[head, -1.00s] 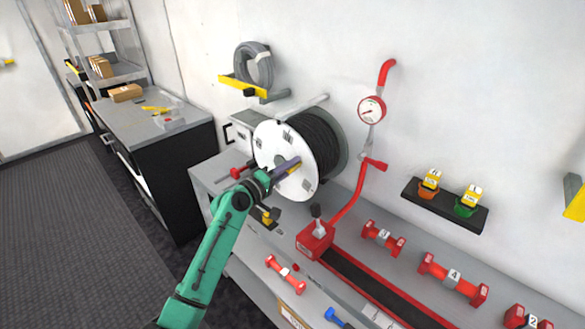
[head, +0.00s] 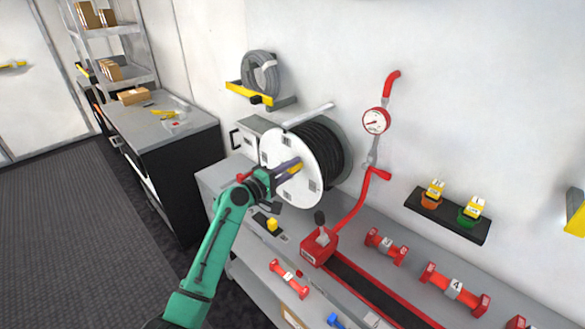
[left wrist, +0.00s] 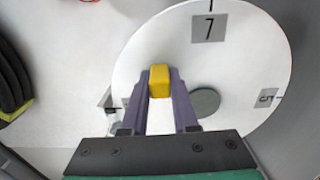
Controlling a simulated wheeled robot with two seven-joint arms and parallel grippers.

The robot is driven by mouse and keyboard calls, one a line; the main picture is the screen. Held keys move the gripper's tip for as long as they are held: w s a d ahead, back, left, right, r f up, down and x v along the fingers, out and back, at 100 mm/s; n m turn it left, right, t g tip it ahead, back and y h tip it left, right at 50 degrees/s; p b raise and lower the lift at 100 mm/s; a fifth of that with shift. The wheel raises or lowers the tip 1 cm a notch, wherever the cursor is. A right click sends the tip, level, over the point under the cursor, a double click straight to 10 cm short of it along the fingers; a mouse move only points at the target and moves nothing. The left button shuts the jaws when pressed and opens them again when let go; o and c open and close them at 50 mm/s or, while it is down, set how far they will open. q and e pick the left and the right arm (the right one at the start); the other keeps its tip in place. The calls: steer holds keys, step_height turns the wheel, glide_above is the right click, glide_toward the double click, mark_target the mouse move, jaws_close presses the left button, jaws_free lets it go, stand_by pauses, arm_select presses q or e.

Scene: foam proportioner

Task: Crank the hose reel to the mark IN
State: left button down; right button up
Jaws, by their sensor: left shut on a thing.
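The hose reel (head: 320,145) is mounted at the back of the bench, with black hose behind a white round face. The face carries several small labels, too small to read in the head view. In the left wrist view the white disc (left wrist: 165,35) shows a "7" label at the top and another label at the right that looks like a 5. My left gripper (head: 294,167) is shut on the yellow crank handle (left wrist: 159,80), in front of the disc. I cannot make out the mark IN. My right gripper is not in view.
A red lever unit (head: 320,246) and a red pipe with a gauge (head: 376,121) stand right of the reel. Red couplings (head: 455,288) lie on the bench. A coiled grey hose (head: 262,73) hangs above left. A shelf (head: 447,216) holds two small containers.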

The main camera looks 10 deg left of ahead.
arm_select(q)
steer(key=c, duration=0.7)
jaws_free()
steer(key=shift+s+a, duration=0.4)
steer(key=b+v, duration=0.4)
steer(key=v, duration=0.9)
steer(key=shift+s, duration=0.2)
